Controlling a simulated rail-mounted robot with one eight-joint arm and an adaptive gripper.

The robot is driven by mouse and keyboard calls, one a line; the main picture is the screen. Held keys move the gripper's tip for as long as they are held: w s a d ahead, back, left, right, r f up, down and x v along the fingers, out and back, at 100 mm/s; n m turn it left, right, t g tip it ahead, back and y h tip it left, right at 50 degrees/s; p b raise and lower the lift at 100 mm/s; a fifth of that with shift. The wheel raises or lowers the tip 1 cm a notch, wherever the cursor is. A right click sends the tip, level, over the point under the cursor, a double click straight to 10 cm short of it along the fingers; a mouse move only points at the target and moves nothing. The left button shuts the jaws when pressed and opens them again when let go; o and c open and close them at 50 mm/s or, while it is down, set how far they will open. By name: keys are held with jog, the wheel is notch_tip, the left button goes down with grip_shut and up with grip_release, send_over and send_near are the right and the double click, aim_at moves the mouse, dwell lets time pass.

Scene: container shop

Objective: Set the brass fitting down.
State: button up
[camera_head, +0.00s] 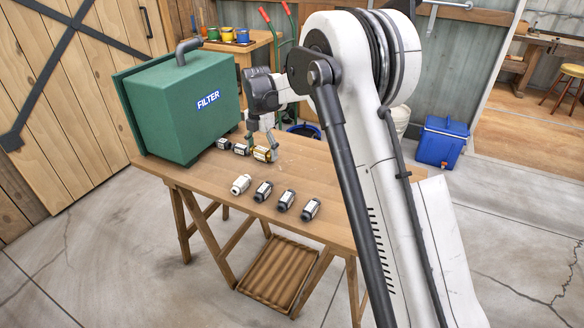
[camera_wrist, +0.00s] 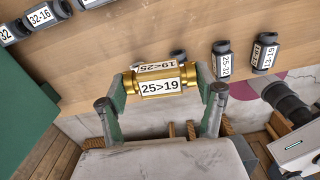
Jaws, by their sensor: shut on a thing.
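The fingers of my gripper (camera_wrist: 171,88) also show in the wrist view.
A green FILTER box (camera_head: 185,100) stands at the table's left. Dark fittings (camera_head: 241,149) lie between it and the brass one. Bare wood lies between the rows.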

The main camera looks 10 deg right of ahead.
jog(key=shift+w+n, duration=0.3)
jog(key=shift+n, duration=0.2)
send_over(287, 167)
jog(key=f, duration=0.6)
jog(key=shift+s+f, duration=0.2)
jog(key=shift+f, duration=0.15)
jog(key=shift+d+f, duration=0.1)
jog(key=shift+f, duration=1.95)
jog(key=shift+f, duration=0.1)
jog(key=shift+f, duration=0.15)
jog(key=o, duration=0.9)
